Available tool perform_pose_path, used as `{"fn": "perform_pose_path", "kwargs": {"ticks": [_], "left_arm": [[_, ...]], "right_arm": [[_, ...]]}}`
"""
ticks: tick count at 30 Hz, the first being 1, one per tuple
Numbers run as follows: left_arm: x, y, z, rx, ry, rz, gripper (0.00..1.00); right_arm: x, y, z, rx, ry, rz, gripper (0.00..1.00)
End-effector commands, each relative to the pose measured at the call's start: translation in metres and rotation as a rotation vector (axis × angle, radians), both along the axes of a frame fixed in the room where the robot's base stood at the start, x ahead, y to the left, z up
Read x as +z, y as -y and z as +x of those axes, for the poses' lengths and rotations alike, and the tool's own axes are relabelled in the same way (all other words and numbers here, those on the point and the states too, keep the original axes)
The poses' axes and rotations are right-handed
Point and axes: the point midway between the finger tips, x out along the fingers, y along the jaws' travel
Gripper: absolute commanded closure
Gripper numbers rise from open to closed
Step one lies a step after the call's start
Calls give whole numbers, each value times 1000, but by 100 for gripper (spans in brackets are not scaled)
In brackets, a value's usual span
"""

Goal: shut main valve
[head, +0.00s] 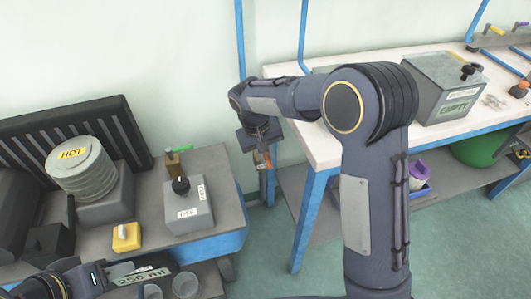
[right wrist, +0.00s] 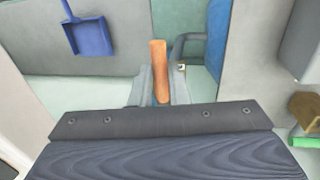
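The valve's orange handle (right wrist: 158,70) stands upright in the middle of the right wrist view, just past the dark gripper body. In the head view a small orange piece of it (head: 262,160) shows below my right gripper (head: 262,146), between the two benches. Grey fingers of my right gripper (right wrist: 160,93) lie close on both sides of the handle's lower part, with no clear gap. The valve body and the handle's lower end are hidden. My left gripper (head: 88,280) is at the lower left, by a 250 ml label; its fingers are not clear.
A grey bench (head: 215,165) on the left carries a grey box (head: 188,212), a yellow block (head: 126,238) and a HOT-labelled stack (head: 80,168). A white-topped bench (head: 370,80) on the right carries an EMPTY-labelled box (head: 445,90). A blue dustpan (right wrist: 87,35) hangs on the wall.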

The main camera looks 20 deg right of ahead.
Motion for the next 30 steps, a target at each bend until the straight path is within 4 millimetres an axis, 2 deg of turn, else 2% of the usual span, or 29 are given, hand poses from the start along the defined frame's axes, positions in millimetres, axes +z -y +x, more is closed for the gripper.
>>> {"fn": "perform_pose_path", "kwargs": {"ticks": [10, 21, 30], "left_arm": [[1, 0, 0, 0, 0, 0, 64], [13, 0, 0, 0, 0, 0, 64], [13, 0, 0, 0, 0, 0, 64]], "right_arm": [[1, 1, 0, 18, 0, 0, 100], [1, 20, 2, 380, 0, 1, 100], [0, 20, 3, 399, 0, 0, 100]]}}
